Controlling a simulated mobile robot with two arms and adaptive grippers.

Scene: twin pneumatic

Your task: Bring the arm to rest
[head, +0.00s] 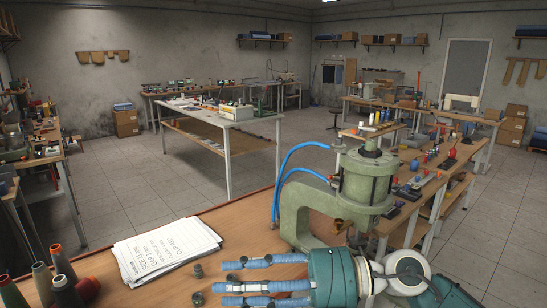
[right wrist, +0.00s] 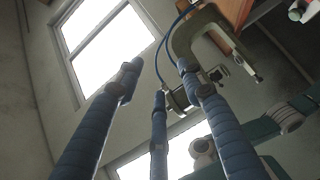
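My right arm comes in from the bottom right of the head view. Its right gripper (head: 222,284) has blue-wrapped fingers that point left, low over the wooden bench (head: 235,222), in front of the green press. The fingers are spread apart with nothing between them. They also show in the right wrist view (right wrist: 160,90), apart and empty. My left arm and left gripper are not in view.
The green pneumatic press (head: 305,205) with blue hoses stands close behind my right gripper. Printed sheets (head: 165,248) and thread cones (head: 62,262) lie to the left. Small dark parts (head: 198,270) sit near the fingertips. Open floor (head: 120,180) lies beyond the bench.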

